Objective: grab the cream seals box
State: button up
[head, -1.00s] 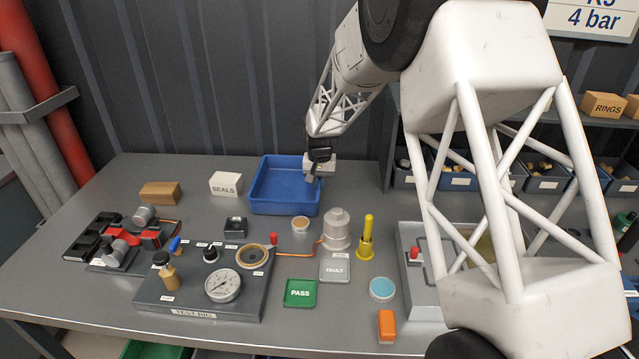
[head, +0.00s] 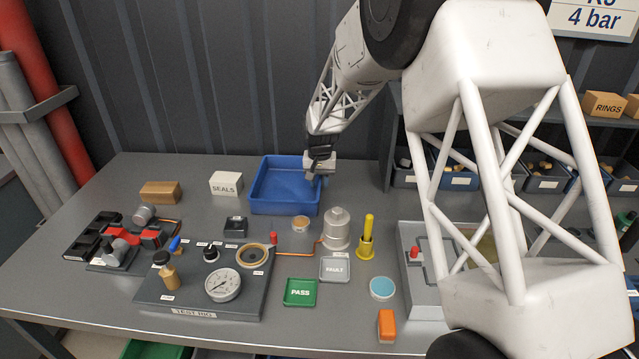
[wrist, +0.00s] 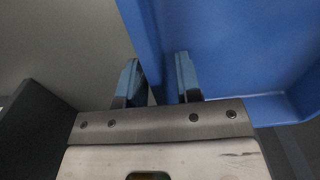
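The cream seals box (head: 226,184), a small off-white block marked SEALS, sits on the grey bench left of the blue tray. My gripper (head: 314,178) is at the right edge of the blue tray (head: 262,207), well to the right of the box. The blue tray's wall (wrist: 215,98) shows beside and beyond the fingers. The seals box is not in the wrist view.
A brown box (head: 160,193) sits left of the seals box. The dark wall is close behind.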

notch_tip(320, 180, up, 12)
jog(key=shift+f, duration=0.25)
dwell(0.3)
dwell(0.6)
jog(key=s+d+r, duration=0.4)
jog(key=s+d, duration=0.1)
jog(key=s, duration=0.3)
jog(key=s+d+r+t, duration=0.1)
jog(key=s+d+r, duration=0.3)
jog(key=s+d, duration=0.3)
jog(key=s+d+r, duration=0.4)
jog(key=s+r, duration=0.1)
jog(key=s, duration=0.4)
jog(key=s+d+f, duration=0.1)
jog(key=s+d, duration=0.3)
jog(key=s, duration=0.9)
jog(key=s+d+f+t, duration=0.1)
jog(key=s+d, duration=0.3)
jog(key=s, duration=0.9)
jog(key=shift+s+d+f+t, duration=0.25)
jog(key=shift+d+f+t, duration=0.1)
jog(key=shift+f, duration=0.45)
